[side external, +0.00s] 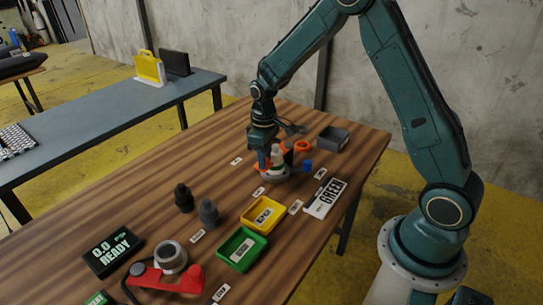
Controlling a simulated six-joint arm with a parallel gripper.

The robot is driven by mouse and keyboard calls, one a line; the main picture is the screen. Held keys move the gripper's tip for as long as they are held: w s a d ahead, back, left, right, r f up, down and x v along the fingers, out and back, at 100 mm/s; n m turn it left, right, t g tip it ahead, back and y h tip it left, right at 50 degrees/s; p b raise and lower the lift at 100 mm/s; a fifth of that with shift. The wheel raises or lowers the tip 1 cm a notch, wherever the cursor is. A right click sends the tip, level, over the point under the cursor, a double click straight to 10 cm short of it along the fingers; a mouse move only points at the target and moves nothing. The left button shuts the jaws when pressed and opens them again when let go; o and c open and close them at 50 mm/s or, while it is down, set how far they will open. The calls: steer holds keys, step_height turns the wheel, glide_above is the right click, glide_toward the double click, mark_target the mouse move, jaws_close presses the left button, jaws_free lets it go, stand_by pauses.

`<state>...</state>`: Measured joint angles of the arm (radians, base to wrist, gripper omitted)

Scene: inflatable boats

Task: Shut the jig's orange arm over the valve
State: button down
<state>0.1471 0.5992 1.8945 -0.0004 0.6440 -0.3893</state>
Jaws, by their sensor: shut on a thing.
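My gripper (272,158) points down at the far part of the wooden table, over the small jig (272,178) with its grey round base. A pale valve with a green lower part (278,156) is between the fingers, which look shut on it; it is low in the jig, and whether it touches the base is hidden. The jig's orange arm (288,156) shows in small orange patches beside and behind the fingers. It appears raised rather than over the valve, but the gripper hides much of it. A blue piece (307,165) is just right of the jig.
An orange ring (302,146) and a grey tray (333,139) are behind. A red-armed device (172,278) and READY display (112,251) stand at the front.

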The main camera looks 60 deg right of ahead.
steer(key=c, duration=1.2)
jaws_free()
steer(key=shift+s, duration=0.1)
steer(key=shift+o, duration=0.2)
steer(key=shift+w, duration=0.2)
steer(key=w+d+m, duration=0.7)
steer(key=w+m, duration=0.4)
steer(key=m, duration=0.1)
step_height(320, 180, up, 14)
steer(key=s+a+r+n+t, duration=0.1)
steer(key=s+a+r+n, duration=0.1)
steer(key=s, duration=0.5)
steer(key=s+a+r+n+t, duration=0.1)
steer(key=s+a+r+n, duration=0.1)
steer(key=s+a+r, duration=0.3)
steer(key=s+a+r+n+t, duration=0.1)
steer(key=s+a+r, duration=0.2)
steer(key=s+r, duration=0.3)
steer(key=shift+s+a+r+n+t, duration=0.3)
steer(key=shift+s+a+r+n, duration=0.1)
steer(key=shift+s, duration=2.1)
